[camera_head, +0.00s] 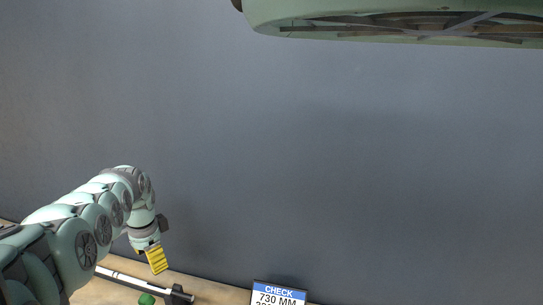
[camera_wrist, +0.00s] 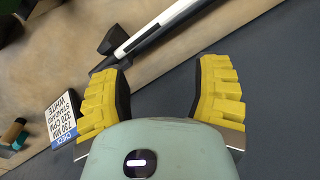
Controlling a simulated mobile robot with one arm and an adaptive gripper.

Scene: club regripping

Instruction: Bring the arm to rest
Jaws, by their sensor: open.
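My gripper (camera_head: 156,261) is at the end of my arm at the lower left of the head view, pointing down above the bench. In the wrist view its two yellow fingers with dark pads (camera_wrist: 154,90) are spread apart, with nothing between them. A black-and-white shaft (camera_wrist: 165,28) lies beyond the fingertips, apart from them. It also shows in the head view (camera_head: 125,279), partly hidden by my arm, with a dark block (camera_head: 179,296) at its right end.
A wooden bench (camera_wrist: 105,22) runs along a grey wall (camera_head: 330,150). A blue-and-white sign reading CHECK (camera_head: 279,295) stands on the bench and also shows in the wrist view (camera_wrist: 66,124). A green object (camera_head: 147,299) lies near the shaft.

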